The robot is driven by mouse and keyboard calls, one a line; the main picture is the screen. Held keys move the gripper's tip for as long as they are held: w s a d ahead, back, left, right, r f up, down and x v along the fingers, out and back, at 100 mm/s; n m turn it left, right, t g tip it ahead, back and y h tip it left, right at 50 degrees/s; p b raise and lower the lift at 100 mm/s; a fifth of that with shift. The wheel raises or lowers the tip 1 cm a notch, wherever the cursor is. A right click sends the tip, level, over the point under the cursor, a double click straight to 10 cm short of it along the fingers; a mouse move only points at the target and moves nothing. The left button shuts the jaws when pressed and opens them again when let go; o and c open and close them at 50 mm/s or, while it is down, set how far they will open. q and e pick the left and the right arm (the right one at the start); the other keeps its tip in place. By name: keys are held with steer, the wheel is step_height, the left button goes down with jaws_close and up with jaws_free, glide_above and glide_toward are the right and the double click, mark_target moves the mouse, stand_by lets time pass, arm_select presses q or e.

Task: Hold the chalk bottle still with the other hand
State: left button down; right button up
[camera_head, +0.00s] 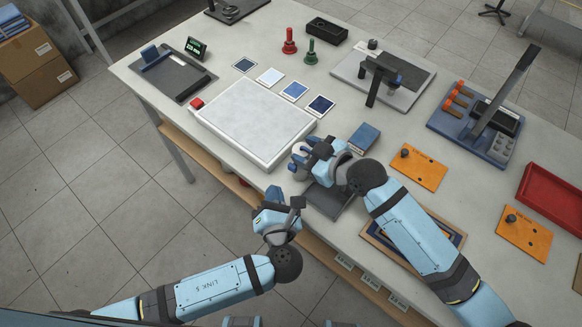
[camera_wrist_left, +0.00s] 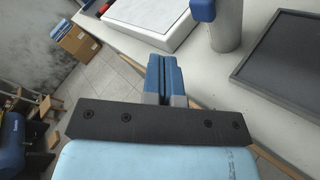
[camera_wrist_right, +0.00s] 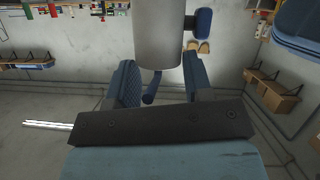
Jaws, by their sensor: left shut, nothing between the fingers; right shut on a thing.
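The chalk bottle, a pale grey cylinder (camera_wrist_right: 157,32), stands between the fingers of my right gripper (camera_wrist_right: 160,85) in the right wrist view. In the head view my right gripper (camera_head: 303,160) is shut on it near the table's front edge, and only a whitish part of the bottle (camera_head: 300,147) shows. The left wrist view shows the bottle (camera_wrist_left: 228,28) at the top right, with a blue piece beside it. My left gripper (camera_head: 275,194) is shut and empty, apart from the bottle and beyond the table's front edge. Its fingers (camera_wrist_left: 163,75) are pressed together.
A white slab (camera_head: 250,118) lies left of the bottle, with a red block at its corner. A dark grey plate (camera_head: 328,203) lies at the front edge and a blue box (camera_head: 364,137) behind. Orange plates (camera_head: 418,168) and a red tray (camera_head: 552,196) are farther right.

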arm_select(q)
steer(key=shift+w+d, duration=0.45)
steer(key=shift+w, duration=0.3)
steer(key=shift+w+d, duration=0.4)
steer(key=shift+w, duration=0.3)
arm_select(e)
steer(key=shift+f, duration=0.1)
arm_select(q)
steer(key=shift+w, duration=0.15)
stand_by(0.8)
steer(key=shift+w+d, duration=0.2)
steer(key=shift+w, duration=0.05)
steer(key=shift+w+d, duration=0.25)
steer(key=shift+w, duration=0.2)
stand_by(0.7)
steer(key=shift+s, duration=0.1)
steer(key=shift+s+a, duration=0.5)
steer(key=shift+s, duration=0.2)
steer(key=shift+s, duration=0.1)
steer(key=s+a, duration=0.1)
steer(key=s, duration=0.1)
steer(key=s+a, duration=0.1)
steer(key=s, duration=0.1)
steer(key=shift+a, duration=0.35)
